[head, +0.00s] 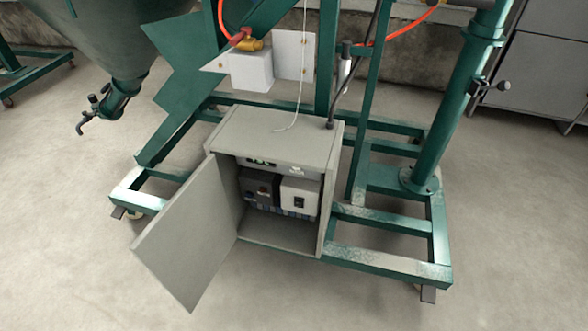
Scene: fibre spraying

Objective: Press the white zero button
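A grey control cabinet (275,137) stands in the middle of the head view on a green frame. Its door (188,232) is open and swung out to the left. Inside are a dark control box (260,188) with small coloured knobs or buttons, a white box (299,196) with a black switch, and a panel with a small display (259,161) near the top. A white button cannot be made out for certain at this size. Neither of my grippers is in view.
The green steel frame (390,263) surrounds the cabinet, with a thick green post (456,100) at right. A green hopper (100,35) with a valve hangs at upper left. The concrete floor (80,260) in front is clear.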

